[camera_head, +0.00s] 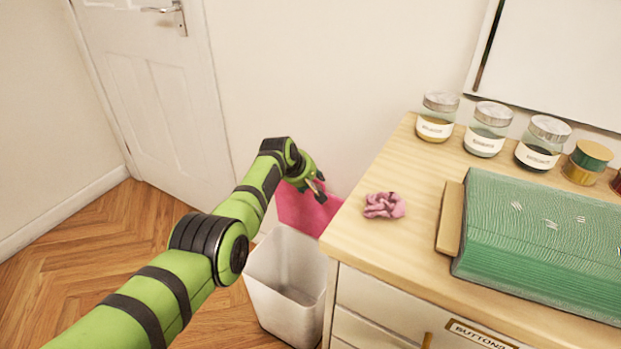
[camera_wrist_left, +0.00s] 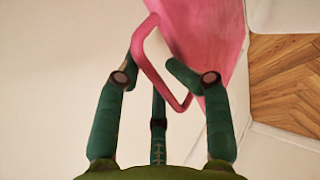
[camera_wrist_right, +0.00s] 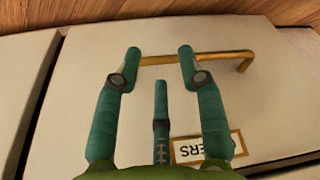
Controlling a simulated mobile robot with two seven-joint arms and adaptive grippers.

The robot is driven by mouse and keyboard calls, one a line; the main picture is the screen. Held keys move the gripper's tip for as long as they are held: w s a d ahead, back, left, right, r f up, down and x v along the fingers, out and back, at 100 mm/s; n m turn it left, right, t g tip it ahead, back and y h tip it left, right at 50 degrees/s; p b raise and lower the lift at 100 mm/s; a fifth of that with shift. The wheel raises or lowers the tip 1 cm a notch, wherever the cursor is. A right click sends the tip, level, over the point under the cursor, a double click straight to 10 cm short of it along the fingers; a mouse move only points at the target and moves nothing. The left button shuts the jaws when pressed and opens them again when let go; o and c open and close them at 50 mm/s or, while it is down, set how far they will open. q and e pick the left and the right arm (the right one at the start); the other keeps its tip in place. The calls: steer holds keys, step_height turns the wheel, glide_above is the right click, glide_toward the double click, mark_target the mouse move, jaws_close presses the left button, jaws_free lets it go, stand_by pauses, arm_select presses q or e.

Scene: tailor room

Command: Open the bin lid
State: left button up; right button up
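The bin (camera_head: 272,299) is a white container on the floor, beside the dresser's left end. Its pink lid (camera_head: 306,217) stands raised at the back of the bin, and the bin's inside shows. My left gripper (camera_head: 317,191) is at the lid's upper part. In the left wrist view, the lid (camera_wrist_left: 214,48) has a pink loop handle (camera_wrist_left: 149,69) that passes between my left fingers, which are apart. Whether they touch it I cannot tell. My right gripper (camera_wrist_right: 159,50) is open and empty, shown only in the right wrist view, over a drawer front.
The wooden dresser top (camera_head: 385,240) holds a pink scrunchie (camera_head: 384,205), folded green fabric (camera_head: 540,240) and several jars along the back. A brass drawer handle (camera_wrist_right: 215,58) lies just beyond my right fingers. A white door (camera_head: 150,90) is at the left.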

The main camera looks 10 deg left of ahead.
arm_select(q)
steer(key=shift+r, duration=0.15)
steer(key=v, duration=1.1)
steer(key=shift+s+r, duration=0.25)
steer(key=shift+s, duration=0.1)
steer(key=shift+a, duration=0.15)
